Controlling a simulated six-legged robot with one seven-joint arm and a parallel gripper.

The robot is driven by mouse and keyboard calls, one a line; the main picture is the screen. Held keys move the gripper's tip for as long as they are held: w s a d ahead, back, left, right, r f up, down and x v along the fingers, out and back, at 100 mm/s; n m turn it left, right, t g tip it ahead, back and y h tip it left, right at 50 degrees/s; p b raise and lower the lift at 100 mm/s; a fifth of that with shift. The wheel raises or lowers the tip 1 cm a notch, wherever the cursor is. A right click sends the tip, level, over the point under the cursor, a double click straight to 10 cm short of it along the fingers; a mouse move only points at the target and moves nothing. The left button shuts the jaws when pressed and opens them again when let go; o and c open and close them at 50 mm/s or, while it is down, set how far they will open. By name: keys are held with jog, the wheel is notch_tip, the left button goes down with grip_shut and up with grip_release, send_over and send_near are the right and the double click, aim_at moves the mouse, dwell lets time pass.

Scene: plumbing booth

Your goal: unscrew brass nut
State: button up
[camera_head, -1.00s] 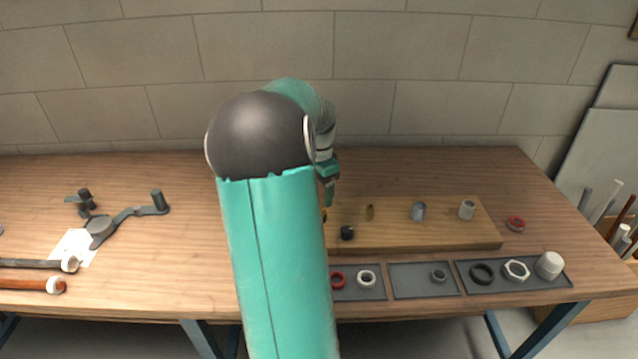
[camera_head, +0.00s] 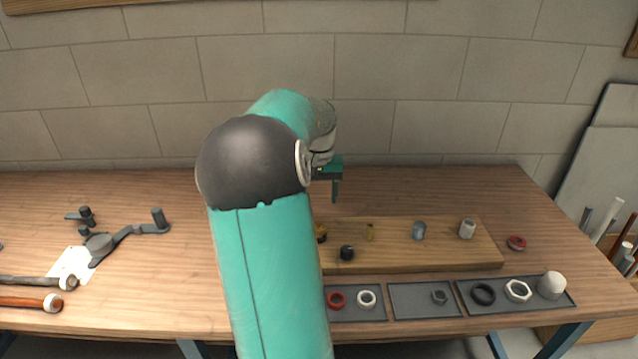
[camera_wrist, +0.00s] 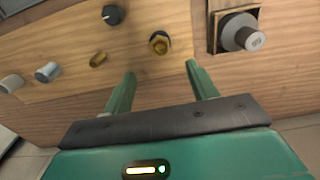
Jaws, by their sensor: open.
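The brass nut (camera_wrist: 160,42) sits on a fitting on the wooden board in the wrist view, with a dark rim showing around part of it. In the head view the brass nut (camera_head: 321,233) shows beside my arm, partly hidden by it. My gripper (camera_wrist: 161,70) is open and empty. Its two fingers are spread to either side of the nut in the picture, apart from it. In the head view my gripper (camera_head: 336,190) shows beyond the board's back edge in the picture, with one finger pointing down.
The wooden board (camera_head: 455,257) also bears a black knob-like cap (camera_head: 347,253), a brass stub (camera_head: 370,232) and two grey cylinders. Grey trays (camera_head: 412,302) with rings and nuts lie in front. A grey cylinder in a wooden frame (camera_wrist: 216,32) is right of the nut. Tools lie far left.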

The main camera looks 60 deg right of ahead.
aim_at(319, 226)
notch_tip(319, 226, down, 10)
jog(key=shift+r, duration=0.1)
dwell(0.4)
jog(key=c, duration=1.1)
jog(key=n, duration=0.7)
jog(key=shift+r, duration=0.1)
jog(key=n, duration=0.7)
jog(key=shift+r, duration=0.1)
jog(key=o, duration=1.9)
